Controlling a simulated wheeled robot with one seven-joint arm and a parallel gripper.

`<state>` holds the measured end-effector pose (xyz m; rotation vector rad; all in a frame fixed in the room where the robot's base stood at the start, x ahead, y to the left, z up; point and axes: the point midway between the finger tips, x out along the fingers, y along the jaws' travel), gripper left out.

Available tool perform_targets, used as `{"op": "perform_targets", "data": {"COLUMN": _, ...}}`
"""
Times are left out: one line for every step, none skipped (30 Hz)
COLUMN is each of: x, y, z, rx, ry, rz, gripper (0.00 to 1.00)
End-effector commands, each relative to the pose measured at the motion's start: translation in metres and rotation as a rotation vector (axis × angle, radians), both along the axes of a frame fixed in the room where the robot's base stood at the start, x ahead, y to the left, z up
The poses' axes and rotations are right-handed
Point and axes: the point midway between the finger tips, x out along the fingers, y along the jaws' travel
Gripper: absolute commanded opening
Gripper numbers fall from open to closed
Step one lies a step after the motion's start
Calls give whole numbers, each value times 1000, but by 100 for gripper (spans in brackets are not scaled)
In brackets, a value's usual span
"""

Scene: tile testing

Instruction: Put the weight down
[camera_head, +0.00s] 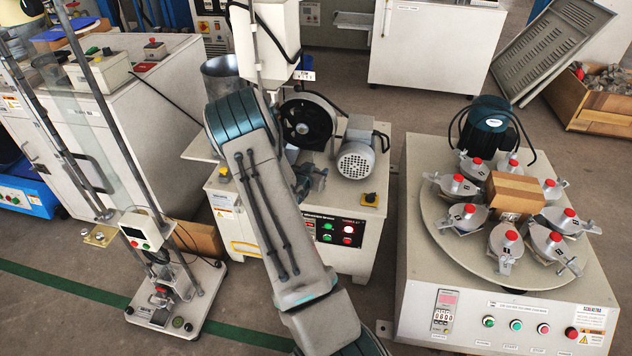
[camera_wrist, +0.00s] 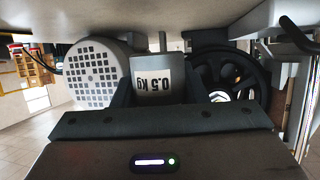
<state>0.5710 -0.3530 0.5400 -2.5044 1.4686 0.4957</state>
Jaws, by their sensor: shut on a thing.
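The weight (camera_wrist: 157,84) is a small grey-white cylinder marked "0.5 kg", with a thin knob or stem. In the wrist view, which is upside down, its label is inverted. My gripper (camera_wrist: 157,72) is shut on it, with one dark finger on each side. In the head view my gripper (camera_head: 313,181) is partly hidden behind my arm, in front of the black wheel on the middle machine (camera_head: 232,198). I cannot make out the weight there. I cannot tell whether the weight touches the machine's top.
A grey motor (camera_head: 356,158) and a black wheel (camera_head: 304,124) stand close to my gripper. A white hopper unit (camera_head: 263,42) is above and behind. On the right, a round-table machine (camera_head: 425,210) carries several red-knobbed holders and a wooden block (camera_head: 514,193). A tall stand (camera_head: 190,290) is at left.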

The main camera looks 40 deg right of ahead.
Motion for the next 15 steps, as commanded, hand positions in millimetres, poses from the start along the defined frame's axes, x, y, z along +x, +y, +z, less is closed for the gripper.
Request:
{"op": "perform_targets", "data": {"x": 0, "y": -1, "z": -4, "rx": -2, "ry": -1, "rz": -1, "gripper": 0}}
{"op": "perform_targets", "data": {"x": 0, "y": -1, "z": -8, "rx": -2, "ry": -1, "rz": -1, "gripper": 0}}
{"op": "perform_targets", "data": {"x": 0, "y": -1, "z": -14, "rx": -2, "ry": 1, "rz": -1, "gripper": 0}}
{"op": "perform_targets", "data": {"x": -1, "y": -1, "z": -19, "rx": -1, "ry": 1, "rz": -1, "gripper": 0}}
{"op": "perform_targets", "data": {"x": -1, "y": -1, "z": -24, "rx": 0, "ry": 2, "rz": -1, "gripper": 0}}
{"op": "perform_targets", "data": {"x": -1, "y": -1, "z": -30, "rx": 0, "ry": 2, "rz": -1, "gripper": 0}}
{"op": "perform_targets", "data": {"x": -1, "y": -1, "z": -34, "rx": -1, "ry": 1, "rz": -1, "gripper": 0}}
{"op": "perform_targets", "data": {"x": -1, "y": -1, "z": -37, "rx": -1, "ry": 1, "rz": -1, "gripper": 0}}
{"op": "perform_targets", "data": {"x": -1, "y": -1, "z": -39, "rx": -2, "ry": 1, "rz": -1, "gripper": 0}}
{"op": "perform_targets", "data": {"x": -1, "y": -1, "z": -39, "rx": -2, "ry": -1, "rz": -1, "gripper": 0}}
{"op": "perform_targets", "data": {"x": 0, "y": -1, "z": -38, "rx": -3, "ry": -1, "rz": 0, "gripper": 0}}
{"op": "perform_targets", "data": {"x": 0, "y": -1, "z": -38, "rx": -2, "ry": -2, "rz": 0, "gripper": 0}}
{"op": "perform_targets", "data": {"x": 0, "y": -1, "z": -37, "rx": -2, "ry": -2, "rz": 0, "gripper": 0}}
{"op": "perform_targets", "data": {"x": 0, "y": -1, "z": -37, "rx": -2, "ry": -2, "rz": 0, "gripper": 0}}
{"op": "perform_targets", "data": {"x": 0, "y": -1, "z": -37, "rx": -3, "ry": -1, "rz": 0, "gripper": 0}}
